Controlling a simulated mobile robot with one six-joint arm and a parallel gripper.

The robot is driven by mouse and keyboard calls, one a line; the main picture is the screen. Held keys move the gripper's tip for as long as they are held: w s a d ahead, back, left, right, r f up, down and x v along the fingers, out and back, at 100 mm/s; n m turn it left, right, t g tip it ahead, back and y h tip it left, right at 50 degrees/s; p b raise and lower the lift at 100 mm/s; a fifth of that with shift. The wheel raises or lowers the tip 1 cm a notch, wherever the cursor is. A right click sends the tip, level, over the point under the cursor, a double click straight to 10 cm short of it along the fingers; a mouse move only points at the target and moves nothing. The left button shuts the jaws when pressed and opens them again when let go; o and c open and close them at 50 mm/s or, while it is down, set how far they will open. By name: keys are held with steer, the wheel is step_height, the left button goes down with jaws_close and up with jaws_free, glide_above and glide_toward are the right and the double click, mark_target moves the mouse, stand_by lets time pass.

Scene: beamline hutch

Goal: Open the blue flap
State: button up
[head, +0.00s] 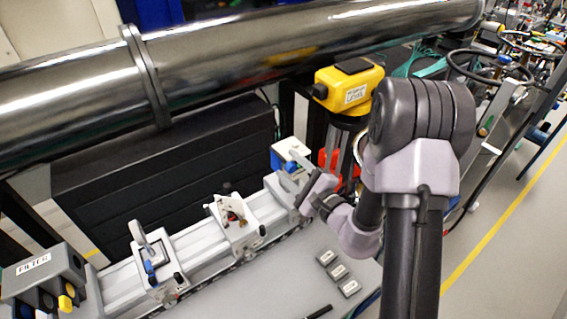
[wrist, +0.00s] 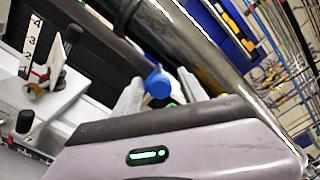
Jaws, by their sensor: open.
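A white block (head: 289,149) at the right end of the rail carries blue parts. One is a rounded blue piece (head: 291,167) on its near side, and a blue patch (head: 276,160) shows on its left face. I cannot tell which of these is the flap. My gripper (head: 299,180) is at this block, with its fingers spread around the rounded blue piece. In the wrist view, the blue piece (wrist: 158,85) shows between my two pale fingers, beyond my gripper (wrist: 160,92). I cannot tell whether they touch it. The gripper body hides the lower part.
A white holder (head: 232,222) and another carriage with blue parts (head: 151,268) stand farther left on the rail (head: 197,250). A grey filter box (head: 45,275) is at lower left. A large shiny pipe (head: 250,50) runs above. A yellow device (head: 349,88) stands behind; small grey blocks (head: 338,271) lie in front.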

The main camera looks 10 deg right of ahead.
steer(key=shift+x, duration=1.6)
jaws_close()
